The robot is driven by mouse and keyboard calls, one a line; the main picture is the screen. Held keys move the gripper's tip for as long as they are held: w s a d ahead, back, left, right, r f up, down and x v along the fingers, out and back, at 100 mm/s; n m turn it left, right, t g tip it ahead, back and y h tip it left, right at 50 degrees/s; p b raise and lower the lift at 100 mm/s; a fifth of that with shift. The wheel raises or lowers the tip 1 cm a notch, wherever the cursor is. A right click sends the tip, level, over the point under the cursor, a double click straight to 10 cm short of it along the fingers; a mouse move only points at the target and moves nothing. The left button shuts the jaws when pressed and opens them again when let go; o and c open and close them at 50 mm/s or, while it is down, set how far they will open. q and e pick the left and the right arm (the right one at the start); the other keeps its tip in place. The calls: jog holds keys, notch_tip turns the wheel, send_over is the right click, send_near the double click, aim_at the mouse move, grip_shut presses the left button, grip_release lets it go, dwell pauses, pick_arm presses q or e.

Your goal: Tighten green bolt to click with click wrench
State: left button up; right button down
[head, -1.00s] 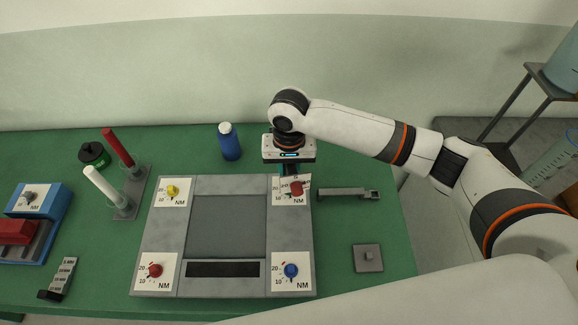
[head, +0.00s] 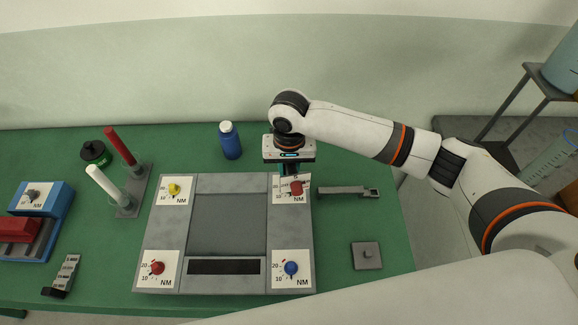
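A grey panel (head: 165,228) lies on the green table with a dial plate at each corner. Its knob-like bolts are yellow (head: 174,189) back left, red (head: 157,268) front left, blue (head: 291,268) front right and red (head: 296,188) back right. I cannot make out a green bolt. My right gripper (head: 287,175) points down over the back right corner, close behind the red bolt. Its fingertips are mostly hidden, so I cannot tell whether it is open or holds anything. A grey bar-shaped tool (head: 343,191), possibly the click wrench, lies right of the panel. My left gripper is out of view.
A stand (head: 127,210) holds upright red (head: 121,146) and white (head: 103,184) handles. A blue bottle (head: 230,141) stands behind the panel. A black-and-green pot (head: 94,153), blue fixture (head: 58,211) and grey marked block (head: 65,271) are left. A square grey plate (head: 367,256) lies right.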

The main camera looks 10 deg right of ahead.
jog(key=shift+f, duration=0.95)
jog(key=shift+m+p, duration=1.3)
jog(key=shift+p, duration=0.5)
dwell(1.0)
jog(key=shift+a+m+p, duration=0.1)
jog(key=shift+m+p, duration=1.5)
jog(key=shift+p, duration=0.5)
dwell(0.7)
jog(key=shift+m, duration=0.6)
jog(key=shift+w+m, duration=0.1)
jog(key=shift+m, duration=1)
jog(key=shift+a+m, duration=0.1)
jog(key=shift+m, duration=1.1)
